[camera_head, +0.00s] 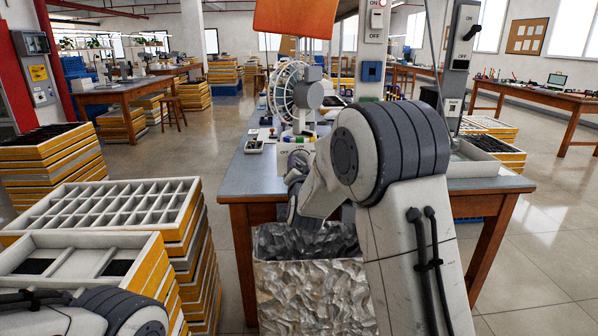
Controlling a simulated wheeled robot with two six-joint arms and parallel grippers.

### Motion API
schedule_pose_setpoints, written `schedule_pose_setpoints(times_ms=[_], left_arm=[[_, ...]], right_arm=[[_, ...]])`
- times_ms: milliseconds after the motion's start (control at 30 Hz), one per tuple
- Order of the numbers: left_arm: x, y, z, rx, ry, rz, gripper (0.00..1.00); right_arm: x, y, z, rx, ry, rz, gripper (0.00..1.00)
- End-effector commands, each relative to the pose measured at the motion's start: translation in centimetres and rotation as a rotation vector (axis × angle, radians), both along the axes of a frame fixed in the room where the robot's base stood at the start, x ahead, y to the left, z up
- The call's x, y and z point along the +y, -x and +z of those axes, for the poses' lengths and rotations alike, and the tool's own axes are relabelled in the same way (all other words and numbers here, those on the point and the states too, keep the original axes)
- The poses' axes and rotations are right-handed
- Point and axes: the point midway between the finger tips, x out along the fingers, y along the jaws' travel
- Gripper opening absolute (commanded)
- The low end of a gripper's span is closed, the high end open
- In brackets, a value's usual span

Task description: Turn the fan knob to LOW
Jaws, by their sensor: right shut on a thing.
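The fan (284,90), with a round white cage and a grey motor housing, stands on the blue-grey workbench. Its pale base panel (283,148) faces me and carries small dark lettering, part of which reads like OFF. My right arm reaches in from the lower right, and my right gripper (297,164) is right at the front of this panel. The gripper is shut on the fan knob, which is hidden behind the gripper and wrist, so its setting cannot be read. Only a joint of my left arm shows at the bottom left; its gripper is out of view.
A bin with a crinkled metallic surface (312,290) stands in front of the workbench (236,180). Stacked yellow-sided trays (192,235) stand on the left. A post with switches (460,50) and a white tray (478,168) are right of my arm. An orange panel (295,17) hangs above.

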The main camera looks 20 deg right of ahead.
Motion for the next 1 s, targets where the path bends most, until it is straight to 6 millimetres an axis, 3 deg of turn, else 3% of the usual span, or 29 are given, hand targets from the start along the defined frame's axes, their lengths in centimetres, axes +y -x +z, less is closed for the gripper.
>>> schedule_pose_setpoints(times_ms=[33,600,1000], left_arm=[[0.0,0.0,-1.1,0.000,0.000,0.000,0.50],[0.0,0.0,-8.3,0.000,0.000,0.000,0.50],[0.0,0.0,-11.6,0.000,0.000,0.000,0.50]], right_arm=[[0.0,0.0,-0.4,-0.013,-0.034,0.000,0.00],[-0.2,0.1,-0.4,-0.159,-0.539,-0.001,0.00],[-0.3,0.1,-0.2,-0.228,-0.789,0.000,0.00]])
